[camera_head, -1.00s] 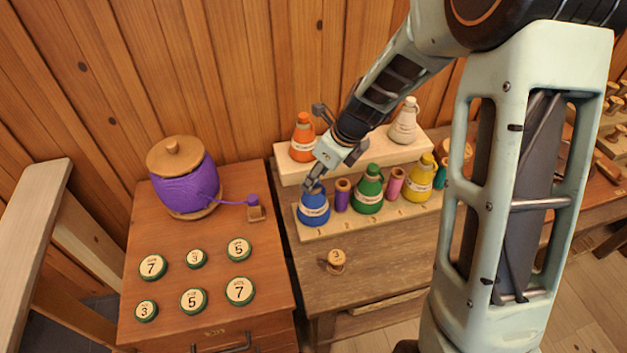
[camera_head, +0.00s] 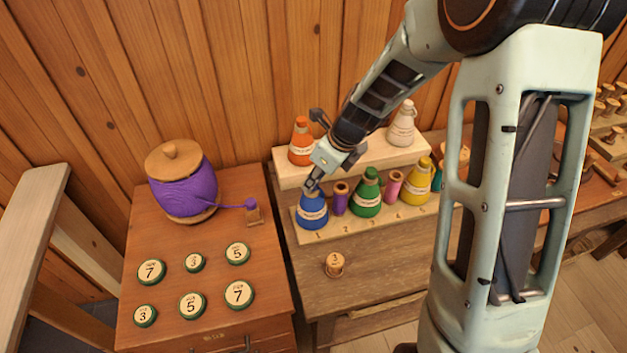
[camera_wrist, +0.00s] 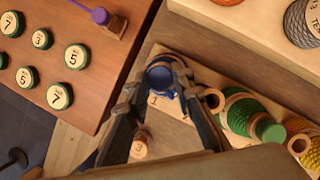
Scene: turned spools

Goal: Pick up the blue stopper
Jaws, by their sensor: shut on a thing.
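The blue bottle (camera_head: 312,212) stands at the left end of the lower shelf step, by the number 1. My gripper (camera_head: 313,185) reaches down from above onto its top. In the wrist view, the blue stopper (camera_wrist: 160,79) sits between the two fingertips of my gripper (camera_wrist: 160,74), which is shut on it. The fingers hide most of the stopper in the head view. I cannot tell whether the stopper is apart from the bottle neck.
A purple spool (camera_head: 340,199) and a green bottle (camera_head: 367,195) stand close to the right. An orange bottle (camera_head: 301,143) stands on the upper step behind. A small wooden piece marked 3 (camera_head: 335,264) lies in front. A purple yarn jar (camera_head: 184,187) stands left.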

